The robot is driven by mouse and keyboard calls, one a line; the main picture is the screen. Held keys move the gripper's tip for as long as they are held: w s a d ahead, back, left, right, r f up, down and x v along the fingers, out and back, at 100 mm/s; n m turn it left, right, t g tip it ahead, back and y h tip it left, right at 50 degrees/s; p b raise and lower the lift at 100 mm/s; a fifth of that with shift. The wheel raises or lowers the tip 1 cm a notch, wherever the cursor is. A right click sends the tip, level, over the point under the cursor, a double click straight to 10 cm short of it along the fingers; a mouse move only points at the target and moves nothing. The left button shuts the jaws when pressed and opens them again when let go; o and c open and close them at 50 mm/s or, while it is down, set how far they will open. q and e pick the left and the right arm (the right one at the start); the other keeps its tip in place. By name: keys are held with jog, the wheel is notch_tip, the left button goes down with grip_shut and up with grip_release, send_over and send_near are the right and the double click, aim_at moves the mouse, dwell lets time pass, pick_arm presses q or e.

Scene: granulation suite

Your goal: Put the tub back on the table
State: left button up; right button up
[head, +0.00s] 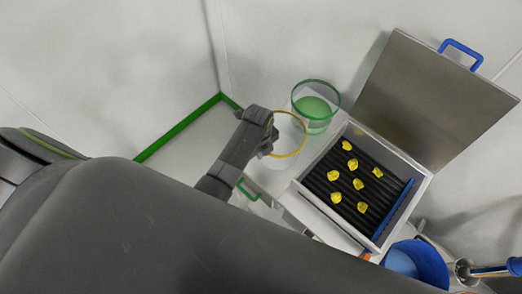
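A clear tub with a yellow rim (304,128) is in the middle of the head view. My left gripper (270,143) is at the left side of its rim and appears shut on it; the fingertips are small and partly hidden. The tub looks empty. Its height over the white table (291,203) is hard to tell from above. A green translucent tub (314,106) with green contents stands just behind and to the right of it. My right gripper is not in view.
Right of the tubs is an open metal box (426,185) with several yellow pieces on black ribs and its lid (425,100) raised. A blue bucket (431,262) and a metal tool (463,272) are at lower right. White walls stand close behind.

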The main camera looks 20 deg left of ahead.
pick_arm(q)
jog(key=o, duration=0.3)
jog(key=shift+r, duration=0.25)
jog(key=r, duration=0.4)
jog(key=r+b, duration=0.1)
jog(key=r, duration=0.7)
jog(key=shift+s+a, duration=0.15)
jog(key=shift+s, duration=0.1)
jog(key=shift+f, duration=0.1)
